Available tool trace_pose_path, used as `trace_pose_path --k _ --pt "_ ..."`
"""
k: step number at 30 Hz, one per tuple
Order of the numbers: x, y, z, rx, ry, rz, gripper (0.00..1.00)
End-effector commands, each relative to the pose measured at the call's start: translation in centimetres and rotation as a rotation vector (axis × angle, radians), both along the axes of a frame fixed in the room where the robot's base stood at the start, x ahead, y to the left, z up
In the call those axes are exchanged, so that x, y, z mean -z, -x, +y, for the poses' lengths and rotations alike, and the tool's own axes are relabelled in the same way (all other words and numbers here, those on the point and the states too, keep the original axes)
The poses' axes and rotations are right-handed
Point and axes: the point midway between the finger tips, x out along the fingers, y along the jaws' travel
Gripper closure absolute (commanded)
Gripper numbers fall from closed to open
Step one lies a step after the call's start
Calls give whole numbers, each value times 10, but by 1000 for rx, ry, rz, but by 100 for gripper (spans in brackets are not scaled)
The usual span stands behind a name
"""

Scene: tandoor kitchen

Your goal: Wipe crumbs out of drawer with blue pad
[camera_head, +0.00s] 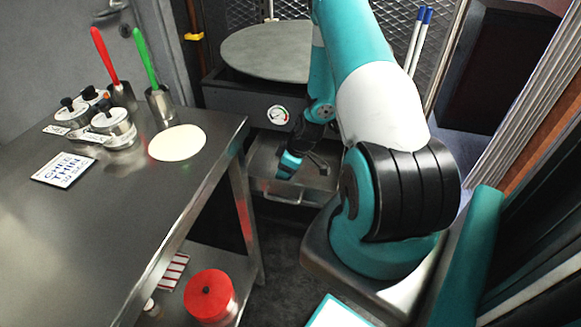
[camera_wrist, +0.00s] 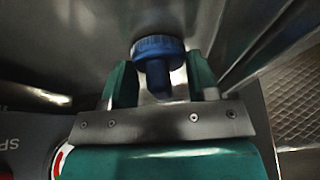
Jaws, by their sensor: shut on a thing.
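The steel drawer (camera_head: 264,161) is pulled open under the dark oven body in the head view, with its bar handle toward the camera. My gripper (camera_head: 290,164) is pointed down into the drawer. In the wrist view, the blue pad (camera_wrist: 158,46) is a round blue piece with a stubby grip. Its grip sits between the two teal fingers of my gripper (camera_wrist: 160,76), which are shut on it. Smooth grey metal lies behind the pad, but I cannot tell whether the pad touches it. I can make out no crumbs in either view.
A steel table (camera_head: 150,215) stands left of the drawer, holding lidded pots, a flat round bread (camera_head: 177,142) and a sign. A red pot (camera_head: 210,296) sits on its lower shelf. The round oven lid (camera_head: 265,50) is above the drawer. Floor shows between table and my base.

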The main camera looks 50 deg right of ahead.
Motion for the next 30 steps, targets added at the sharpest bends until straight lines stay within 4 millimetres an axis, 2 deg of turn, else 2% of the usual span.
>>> trace_pose_path --k 4,8,24,30 --pt "0 -3 6 -3 0 0 72" --pt "-26 -3 5 -1 2 -2 72" --pt "-72 -6 12 -12 0 -1 72" --pt "-81 -8 15 -17 0 0 72"
